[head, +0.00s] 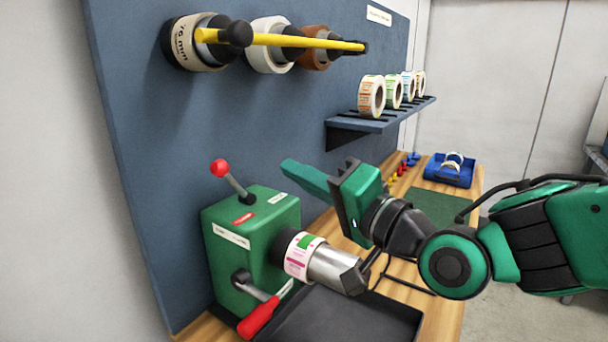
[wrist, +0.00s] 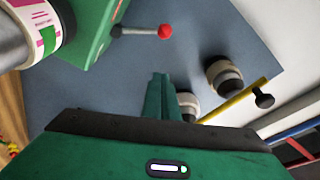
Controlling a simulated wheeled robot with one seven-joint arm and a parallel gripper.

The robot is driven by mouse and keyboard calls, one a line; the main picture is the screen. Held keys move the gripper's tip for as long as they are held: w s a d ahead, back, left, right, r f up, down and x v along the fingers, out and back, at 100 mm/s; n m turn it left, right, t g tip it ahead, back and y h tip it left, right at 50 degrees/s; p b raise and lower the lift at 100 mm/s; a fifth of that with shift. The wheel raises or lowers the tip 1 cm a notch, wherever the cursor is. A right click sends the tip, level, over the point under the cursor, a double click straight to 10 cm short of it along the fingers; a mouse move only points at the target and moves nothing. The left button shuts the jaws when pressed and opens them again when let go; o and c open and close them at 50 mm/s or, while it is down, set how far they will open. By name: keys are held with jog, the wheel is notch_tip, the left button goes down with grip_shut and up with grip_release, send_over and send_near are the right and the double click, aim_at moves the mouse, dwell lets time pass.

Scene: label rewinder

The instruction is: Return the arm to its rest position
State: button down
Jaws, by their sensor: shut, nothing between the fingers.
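My arm (head: 448,262) reaches in from the right in the head view. My gripper (head: 290,168) is shut and empty, with its green fingers pointing left toward the blue panel. In the wrist view the gripper (wrist: 160,82) shows its fingers together with nothing between them. It is in the air above and to the right of the green label rewinder (head: 250,235) and apart from it. A label roll (head: 298,256) sits on the rewinder's metal spindle (head: 335,270). The roll also shows in the wrist view (wrist: 45,35) at upper left.
A shelf (head: 385,118) holds several label rolls. The rewinder has a red-knobbed lever (head: 219,168) and a red crank handle (head: 258,318). A black tray (head: 340,320) and blue bin (head: 450,176) are on the bench.

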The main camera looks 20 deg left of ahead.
jog(key=shift+d, duration=0.2)
jog(key=shift+f, duration=0.1)
